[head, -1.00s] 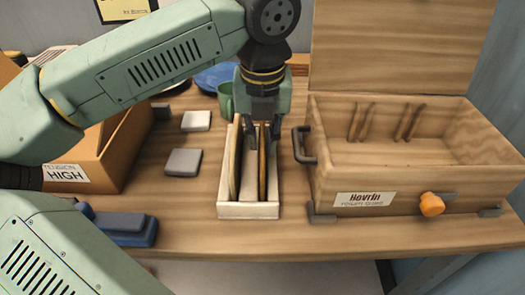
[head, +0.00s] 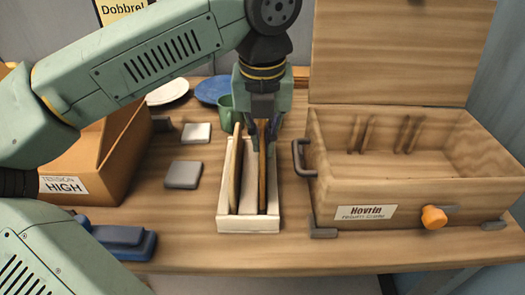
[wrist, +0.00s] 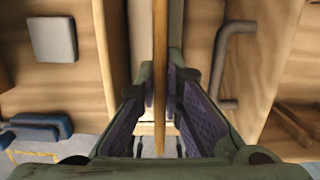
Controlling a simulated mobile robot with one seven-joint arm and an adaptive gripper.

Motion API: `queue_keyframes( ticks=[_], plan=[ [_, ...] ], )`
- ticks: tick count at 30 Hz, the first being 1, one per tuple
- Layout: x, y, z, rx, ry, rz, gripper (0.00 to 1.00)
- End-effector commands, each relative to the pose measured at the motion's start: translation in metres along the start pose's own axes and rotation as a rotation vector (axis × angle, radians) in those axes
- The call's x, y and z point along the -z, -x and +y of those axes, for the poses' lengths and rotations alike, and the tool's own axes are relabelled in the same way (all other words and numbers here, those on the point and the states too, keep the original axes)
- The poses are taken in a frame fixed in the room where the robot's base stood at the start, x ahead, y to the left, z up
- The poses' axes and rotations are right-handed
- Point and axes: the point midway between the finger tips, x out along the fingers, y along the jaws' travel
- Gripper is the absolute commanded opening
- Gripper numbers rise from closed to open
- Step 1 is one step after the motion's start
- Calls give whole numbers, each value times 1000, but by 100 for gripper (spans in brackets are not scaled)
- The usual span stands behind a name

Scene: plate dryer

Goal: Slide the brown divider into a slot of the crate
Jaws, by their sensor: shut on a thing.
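The brown divider (head: 262,185) stands upright on the right side of a pale rack (head: 248,226). My gripper (head: 263,142) points down over the rack, its fingers shut on the upper part of this divider. In the wrist view the divider (wrist: 160,50) shows edge-on as a thin brown strip running between my fingers (wrist: 161,95). The divider's lower end still stands within the rack. The wooden crate (head: 410,193) is to the right, with its lid up. Dark slot ribs (head: 362,135) stand on its inner back wall. My gripper is left of the crate, apart from it.
A lighter board (head: 236,175) stands in the rack's left side. A dark handle (head: 299,158) sticks out of the crate's left wall. An open brown box (head: 115,155), grey blocks and a green cup (head: 225,115) are nearby.

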Motion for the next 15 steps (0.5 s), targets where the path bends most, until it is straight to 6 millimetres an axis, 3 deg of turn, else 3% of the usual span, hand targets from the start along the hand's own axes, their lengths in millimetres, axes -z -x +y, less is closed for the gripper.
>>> queue_keyframes(
  ticks=[6, 15],
  plan=[
    [-7, 44, 0, -1, 2, -3, 0],
    [-13, 86, 0, 1, 0, 0, 0]
  ],
)
